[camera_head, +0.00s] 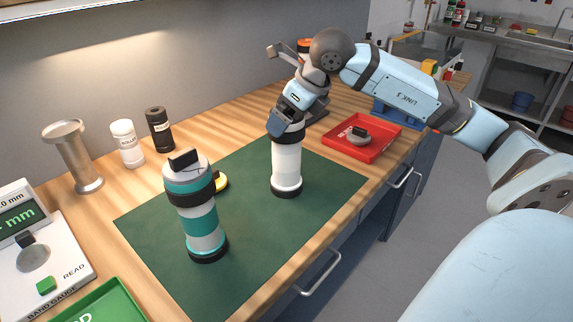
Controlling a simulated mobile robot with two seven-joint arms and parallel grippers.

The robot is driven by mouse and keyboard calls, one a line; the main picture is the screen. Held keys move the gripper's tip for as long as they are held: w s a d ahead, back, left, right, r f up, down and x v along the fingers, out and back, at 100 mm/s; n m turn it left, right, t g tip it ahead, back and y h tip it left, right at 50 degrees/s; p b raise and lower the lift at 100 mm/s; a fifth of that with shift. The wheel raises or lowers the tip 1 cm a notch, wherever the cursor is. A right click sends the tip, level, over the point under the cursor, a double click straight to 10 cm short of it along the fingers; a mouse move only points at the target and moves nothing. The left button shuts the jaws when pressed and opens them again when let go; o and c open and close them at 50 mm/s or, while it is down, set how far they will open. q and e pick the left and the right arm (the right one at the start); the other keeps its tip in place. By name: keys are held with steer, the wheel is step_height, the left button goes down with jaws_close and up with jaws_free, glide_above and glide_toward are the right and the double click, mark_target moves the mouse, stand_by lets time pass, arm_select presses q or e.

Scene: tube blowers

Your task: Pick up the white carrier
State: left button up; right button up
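The white carrier (286,168), a white cylinder with black end bands, stands upright on the dark green mat (330,190). My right gripper (283,124) is at the top of this carrier, its arm coming in from the right. The gripper hides part of the carrier's upper end, and I cannot tell whether its fingers are closed on it. My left gripper is not in view.
A teal-and-white banded carrier (203,234) stands on the mat to the left. A yellow-black disc (221,182) lies behind it. A red tray (375,148) holds a grey piece. A gauge (42,255) and green tray (105,304) are at left. The mat's right part is clear.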

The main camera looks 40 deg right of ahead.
steer(key=shift+w+f, duration=0.2)
steer(key=shift+f, duration=0.1)
steer(key=c, duration=1.1)
steer(key=shift+r, duration=0.1)
steer(key=shift+c, duration=0.2)
